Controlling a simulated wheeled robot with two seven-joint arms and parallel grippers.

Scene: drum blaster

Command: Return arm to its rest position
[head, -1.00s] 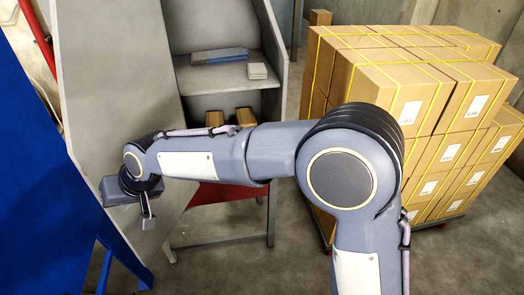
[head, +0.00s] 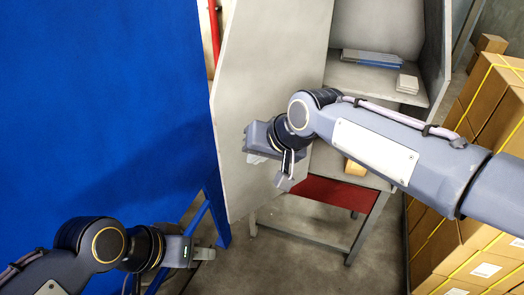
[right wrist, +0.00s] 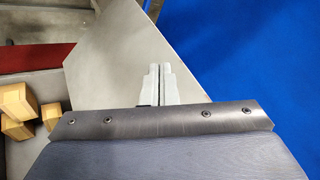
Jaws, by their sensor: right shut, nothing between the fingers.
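My right arm (head: 375,150) reaches across the head view from the right edge. Its gripper (head: 256,158) hangs in front of the grey side panel of the cabinet. In the right wrist view its two fingers (right wrist: 158,67) lie together, with nothing between them. My left gripper (head: 203,254) is at the lower left, in front of the blue panel's lower edge. Its fingers are seen too small and side-on to tell whether they are open or shut.
A grey cabinet (head: 270,70) has a shelf with a blue-grey box (head: 372,57) and a small pale block (head: 407,83). A blue panel (head: 100,100) fills the left. Strapped cartons (head: 490,120) stand at the right. Wooden blocks (right wrist: 18,100) show in the right wrist view.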

